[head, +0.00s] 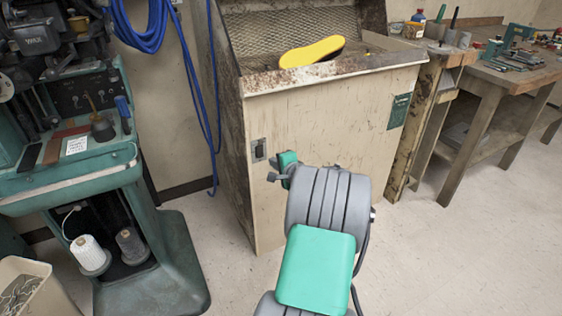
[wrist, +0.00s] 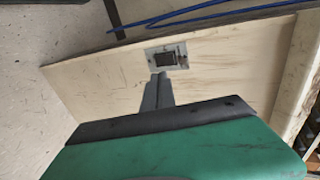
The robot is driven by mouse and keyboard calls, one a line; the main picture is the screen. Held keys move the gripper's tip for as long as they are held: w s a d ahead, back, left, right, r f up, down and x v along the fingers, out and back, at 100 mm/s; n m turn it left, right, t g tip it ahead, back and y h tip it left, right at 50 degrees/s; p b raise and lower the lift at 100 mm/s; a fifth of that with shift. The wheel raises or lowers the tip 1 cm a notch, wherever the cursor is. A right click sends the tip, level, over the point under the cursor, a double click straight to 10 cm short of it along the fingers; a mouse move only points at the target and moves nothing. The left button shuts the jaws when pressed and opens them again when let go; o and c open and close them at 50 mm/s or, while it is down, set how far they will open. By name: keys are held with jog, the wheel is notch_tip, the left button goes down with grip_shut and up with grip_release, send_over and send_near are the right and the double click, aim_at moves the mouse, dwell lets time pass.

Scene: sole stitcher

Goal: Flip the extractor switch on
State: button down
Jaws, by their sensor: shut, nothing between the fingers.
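The extractor switch (head: 258,150) is a dark rocker on a metal plate, set in the front panel of the beige extractor cabinet (head: 330,120). In the wrist view the switch (wrist: 166,58) lies just beyond my fingertips. My gripper (head: 271,177) is shut and empty, a little below and right of the switch in the head view. Its fingers (wrist: 158,77) point at the lower edge of the switch plate in the wrist view. I cannot tell whether they touch it, or which way the rocker is set.
A yellow sole (head: 312,51) lies on the cabinet's top by the mesh. A green stitching machine (head: 80,170) with thread spools stands at left. Blue hoses (head: 213,100) hang along the cabinet's left side. A wooden workbench (head: 505,80) with tools is at right. The floor at lower right is clear.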

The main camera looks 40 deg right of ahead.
jog(key=v, duration=0.4)
jog(key=shift+s+a+r+p, duration=0.1)
jog(key=shift+s+r+p, duration=0.05)
jog(key=shift+r+p, duration=0.15)
jog(key=a+n+g+y, duration=0.55)
jog(key=a+n, duration=0.75)
jog(key=a, duration=1.5)
jog(key=s+a+n+g+h, duration=0.1)
jog(key=s+a+n+g, duration=0.4)
jog(key=s+a+n, duration=0.3)
jog(key=s+a, duration=0.3)
jog(key=s, duration=0.3)
jog(key=shift+s+a+f+n, duration=0.2)
jog(key=shift+s+f+n, duration=0.1)
jog(key=shift+s, duration=0.1)
